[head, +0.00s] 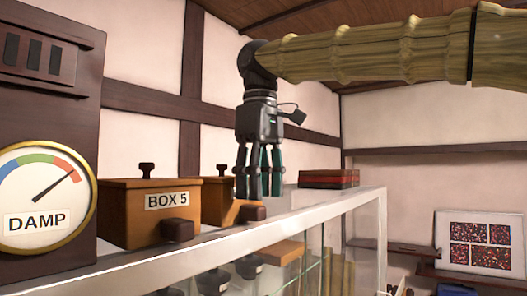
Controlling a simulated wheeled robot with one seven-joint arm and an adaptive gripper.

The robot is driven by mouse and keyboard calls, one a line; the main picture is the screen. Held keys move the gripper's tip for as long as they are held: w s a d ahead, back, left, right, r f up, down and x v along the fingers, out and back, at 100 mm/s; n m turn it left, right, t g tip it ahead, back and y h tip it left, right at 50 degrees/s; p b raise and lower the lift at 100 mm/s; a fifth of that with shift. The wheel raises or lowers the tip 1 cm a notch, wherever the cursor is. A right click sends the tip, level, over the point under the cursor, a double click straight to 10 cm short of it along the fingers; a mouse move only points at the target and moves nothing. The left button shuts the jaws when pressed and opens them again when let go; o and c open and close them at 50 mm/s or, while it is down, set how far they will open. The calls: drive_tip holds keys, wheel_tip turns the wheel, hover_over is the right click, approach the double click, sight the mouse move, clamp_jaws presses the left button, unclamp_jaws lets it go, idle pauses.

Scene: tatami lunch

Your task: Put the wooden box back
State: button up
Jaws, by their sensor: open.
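A wooden box labelled "BOX 5" (135,216) stands upright at the left on top of the glass case. It has a dark knob on its lid and another dark knob on its front. A second wooden box (215,198) stands behind it to the right, partly hidden. My gripper (258,192) hangs fingers down over the case top, right of the second box. It is open, and no object shows between its fingers. The second box's front and dark front knob (252,212) show just below the fingertips; I cannot tell whether they touch.
A dark panel with a "DAMP" dial (40,195) stands close at the left. A flat dark red box (328,179) lies farther back on the glass case (330,204). More knobbed boxes (283,252) sit inside the case. A framed panel (480,245) stands at the right.

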wheel_tip(320, 180, up, 9)
drive_tip(key=b, duration=0.2)
idle(0.3)
idle(0.3)
drive_tip(key=shift+f, duration=0.1)
